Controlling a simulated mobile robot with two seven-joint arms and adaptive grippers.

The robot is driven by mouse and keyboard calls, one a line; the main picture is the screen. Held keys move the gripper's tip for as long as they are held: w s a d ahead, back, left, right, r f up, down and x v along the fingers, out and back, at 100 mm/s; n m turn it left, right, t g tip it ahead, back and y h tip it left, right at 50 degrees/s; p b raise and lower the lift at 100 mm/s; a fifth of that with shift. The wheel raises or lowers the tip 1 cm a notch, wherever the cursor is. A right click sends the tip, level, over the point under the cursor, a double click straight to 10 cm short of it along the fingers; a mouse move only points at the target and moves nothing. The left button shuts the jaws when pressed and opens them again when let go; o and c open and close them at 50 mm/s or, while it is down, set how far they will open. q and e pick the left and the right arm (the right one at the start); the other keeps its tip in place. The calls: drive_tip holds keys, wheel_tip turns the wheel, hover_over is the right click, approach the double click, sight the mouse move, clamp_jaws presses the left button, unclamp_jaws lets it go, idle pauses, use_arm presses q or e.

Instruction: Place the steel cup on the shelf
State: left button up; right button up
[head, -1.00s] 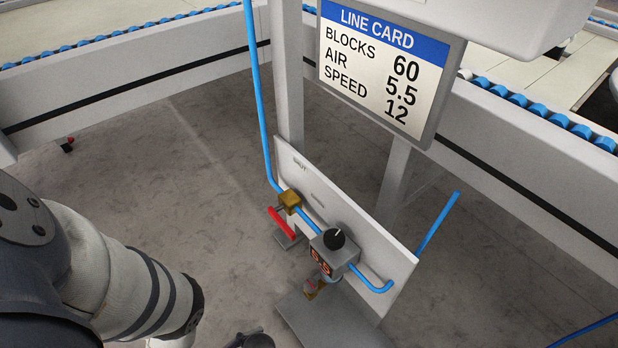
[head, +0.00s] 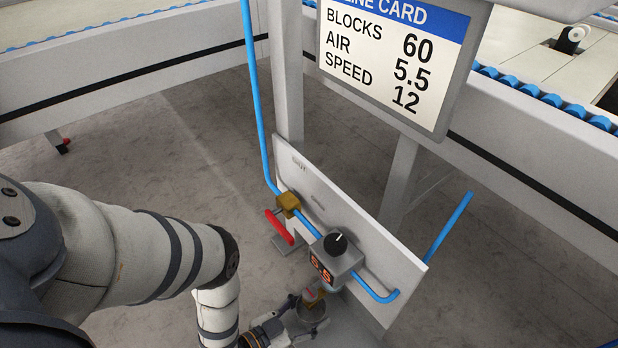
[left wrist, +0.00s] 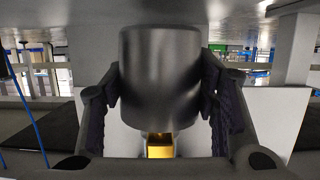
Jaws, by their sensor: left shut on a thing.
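The steel cup (left wrist: 160,75) is a dark grey metal cylinder in the left wrist view, between the two fingers of my left gripper (left wrist: 160,105). My left gripper is shut on it. The shelf seems to be the grey plate (head: 358,328) at the foot of the white panel, partly hidden by my gripper. I cannot tell whether the cup touches it. My right gripper is not in view.
The white panel (head: 375,255) carries a regulator (head: 336,258) with a black knob and a display, a red-handled valve (head: 280,227) and blue tubing (head: 258,110). A line card (head: 390,65) hangs above. Conveyors run behind; the floor at left is clear.

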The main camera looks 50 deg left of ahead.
use_arm(q)
drive_tip(key=shift+s+f+b, duration=0.2)
drive_tip(key=shift+f+b, duration=0.2)
drive_tip(key=shift+f, duration=0.6)
drive_tip(key=shift+r, duration=0.2)
drive_tip(key=shift+f, duration=0.1)
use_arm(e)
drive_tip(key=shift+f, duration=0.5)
use_arm(q)
drive_tip(key=o, duration=1.2)
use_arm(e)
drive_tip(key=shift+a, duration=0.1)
use_arm(q)
drive_tip(key=shift+p+v, duration=2)
drive_tip(key=shift+v, duration=4.05)
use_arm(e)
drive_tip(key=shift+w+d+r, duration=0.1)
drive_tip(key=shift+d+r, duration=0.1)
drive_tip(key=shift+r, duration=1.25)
